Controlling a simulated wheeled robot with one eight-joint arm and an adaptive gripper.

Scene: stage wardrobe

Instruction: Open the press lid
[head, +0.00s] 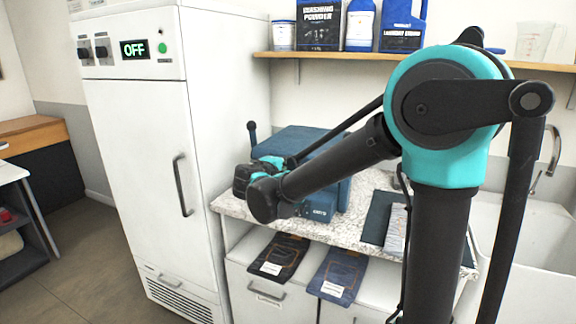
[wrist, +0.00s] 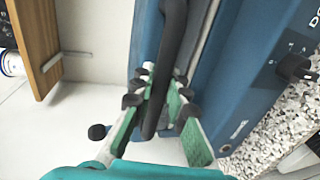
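The blue press (head: 341,195) stands on the speckled counter, partly hidden behind my arm. Its lid (head: 298,138) appears to lie down on the base. In the wrist view the blue body (wrist: 235,80) shows with a black dial (wrist: 294,68).
A tall white cabinet (head: 140,190) reading OFF stands close on the left. Folded dark cloths (head: 380,218) lie on the counter to the right, beside the sink (head: 535,240). A wooden shelf (head: 400,58) with detergents runs above.

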